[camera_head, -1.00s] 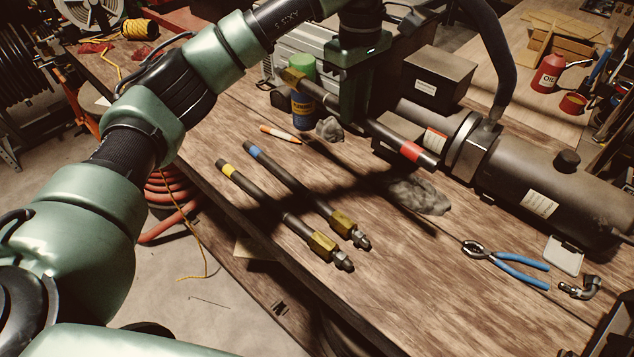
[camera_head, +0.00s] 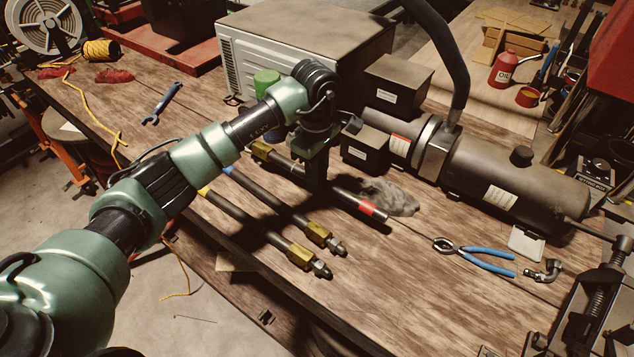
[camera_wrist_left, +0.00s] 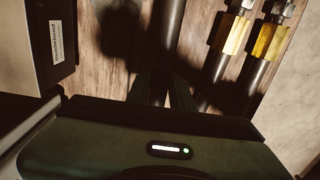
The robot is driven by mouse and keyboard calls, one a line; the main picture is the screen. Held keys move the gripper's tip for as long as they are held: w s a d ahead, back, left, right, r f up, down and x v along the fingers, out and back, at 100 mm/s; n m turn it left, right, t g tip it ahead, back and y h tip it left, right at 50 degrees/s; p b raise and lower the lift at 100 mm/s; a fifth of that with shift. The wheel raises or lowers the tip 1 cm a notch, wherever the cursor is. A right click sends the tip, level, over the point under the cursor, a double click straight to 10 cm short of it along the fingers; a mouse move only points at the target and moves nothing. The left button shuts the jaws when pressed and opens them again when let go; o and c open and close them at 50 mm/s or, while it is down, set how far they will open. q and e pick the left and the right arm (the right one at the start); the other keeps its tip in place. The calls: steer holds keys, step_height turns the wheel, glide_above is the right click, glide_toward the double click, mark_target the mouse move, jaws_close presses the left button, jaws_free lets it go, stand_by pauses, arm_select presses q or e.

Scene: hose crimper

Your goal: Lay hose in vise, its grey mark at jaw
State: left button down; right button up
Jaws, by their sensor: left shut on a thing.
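My left gripper (camera_head: 316,172) is shut on a dark hose (camera_head: 343,196) with a red band near its right end and a brass fitting at its left end. The hose appears held above the bench. In the left wrist view the held hose (camera_wrist_left: 167,40) runs up from between the fingers. A black vise-like device with a screw (camera_head: 592,298) stands at the lower right edge, partly cut off and well away from the hose. My right gripper is out of view.
Two more hoses, one yellow-banded (camera_head: 245,222) and one blue-banded (camera_head: 270,200), lie beside the held hose. Blue-handled pliers (camera_head: 485,262), an elbow fitting (camera_head: 546,271) and a grey rag (camera_head: 393,197) lie on the bench. The front middle is clear.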

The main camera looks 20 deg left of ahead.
mark_target(317, 197)
arm_select(q)
step_height(317, 197, down, 3)
steer(key=shift+f+p, duration=0.2)
steer(key=shift+p, duration=0.35)
steer(key=shift+f, duration=0.25)
steer(key=shift+f, duration=0.1)
steer(key=c, duration=1.6)
jaws_free()
steer(key=shift+f, duration=0.15)
steer(key=shift+c, duration=0.2)
steer(key=o, duration=0.4)
steer(key=shift+r, duration=0.2)
